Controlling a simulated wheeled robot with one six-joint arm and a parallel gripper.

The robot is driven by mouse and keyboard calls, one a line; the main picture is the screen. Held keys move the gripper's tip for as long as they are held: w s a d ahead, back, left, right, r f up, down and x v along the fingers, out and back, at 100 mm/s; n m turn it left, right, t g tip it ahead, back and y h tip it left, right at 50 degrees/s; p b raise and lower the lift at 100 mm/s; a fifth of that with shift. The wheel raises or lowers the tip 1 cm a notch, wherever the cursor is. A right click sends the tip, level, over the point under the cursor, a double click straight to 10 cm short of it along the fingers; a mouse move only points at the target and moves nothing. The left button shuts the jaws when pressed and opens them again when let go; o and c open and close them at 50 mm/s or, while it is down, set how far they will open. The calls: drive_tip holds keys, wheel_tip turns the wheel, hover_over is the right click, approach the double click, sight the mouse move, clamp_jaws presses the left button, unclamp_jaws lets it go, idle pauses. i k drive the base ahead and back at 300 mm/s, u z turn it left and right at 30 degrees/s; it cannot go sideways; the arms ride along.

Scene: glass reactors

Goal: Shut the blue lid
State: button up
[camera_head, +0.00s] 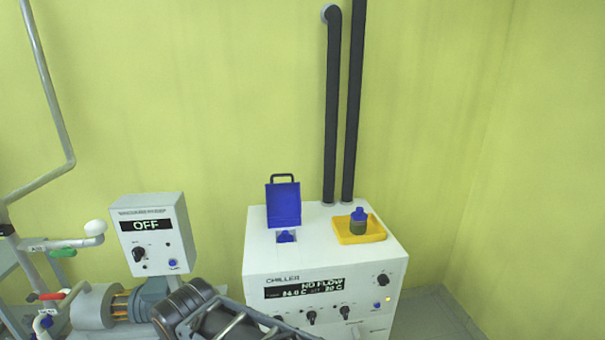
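The blue lid (284,204) stands raised, close to upright, at the back left of the white chiller's top. It has a dark handle (282,177) at its upper edge. Below it is an opening (294,238) in the chiller top, with a small blue part (285,236) showing in it. A dark part of my arm with a grey metal frame shows at the bottom edge, in front of and below the chiller's left side, well apart from the lid. I cannot make out the gripper's fingertips there.
Two black pipes (333,110) rise behind. A vacuum pump control box (155,235) reading OFF stands left. Pipes and valves fill the far left.

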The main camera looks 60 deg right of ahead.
sight(282, 199)
drive_tip(key=z, duration=1.55)
